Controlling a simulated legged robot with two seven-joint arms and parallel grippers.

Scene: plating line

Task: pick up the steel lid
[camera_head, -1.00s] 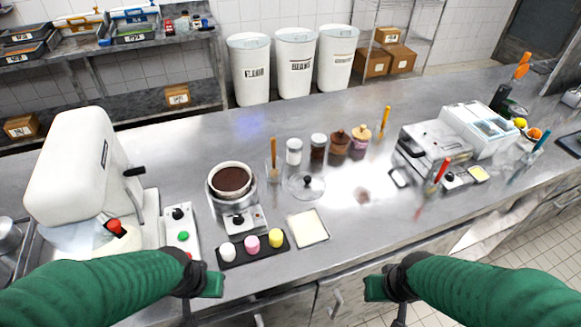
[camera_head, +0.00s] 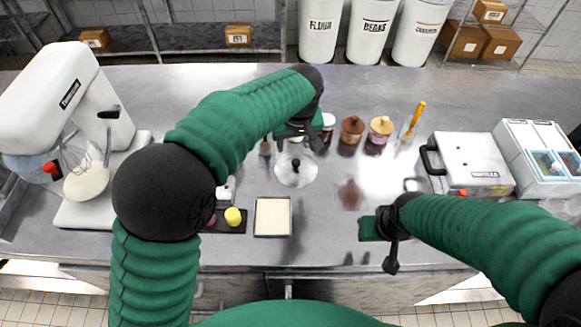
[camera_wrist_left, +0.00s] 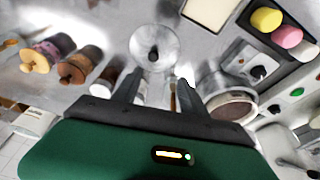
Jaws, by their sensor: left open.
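The steel lid (camera_head: 296,170) is a round, shiny disc with a dark knob, lying on the steel counter in the head view. In the left wrist view the lid (camera_wrist_left: 155,48) lies beyond the fingertips, its dark knob near its middle. My left gripper (camera_head: 296,134) is just behind the lid in the head view, reaching over from the left. In the wrist view its two fingers (camera_wrist_left: 160,84) are apart with nothing held between them. My right gripper (camera_head: 376,226) is over the counter's front part, right of the lid; its jaws cannot be made out.
A cream tray (camera_head: 272,217) lies in front of the lid. A pot of brown contents (camera_wrist_left: 232,108) and jars (camera_wrist_left: 78,66) stand close to the left gripper. A mixer (camera_head: 75,130) is at left, a press (camera_head: 470,160) at right. The counter between tray and right gripper is clear.

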